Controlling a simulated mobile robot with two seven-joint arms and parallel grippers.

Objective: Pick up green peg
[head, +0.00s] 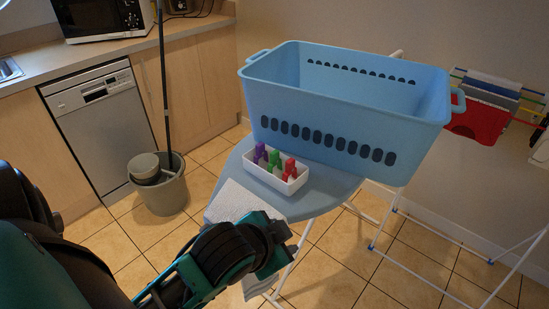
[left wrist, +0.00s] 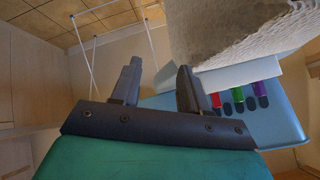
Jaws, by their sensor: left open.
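The green peg (head: 274,158) stands in a small white tray (head: 282,184) on the grey-blue board, between a purple peg (head: 260,152) and a red peg (head: 290,170). In the left wrist view the green peg (left wrist: 238,95) shows beyond the tray's white side, with its lower part hidden. My left gripper (head: 284,233) is in front of the tray, near the board's edge, and apart from the pegs. In the left wrist view its two fingers (left wrist: 157,84) are spread with nothing between them. My right gripper is not in view.
A large blue basket (head: 350,115) with oval holes stands behind the tray. A whitish towel (head: 236,202) hangs over the board's near edge, close to my left gripper. A grey bucket (head: 162,192) stands on the floor to the left. A drying rack is at the right.

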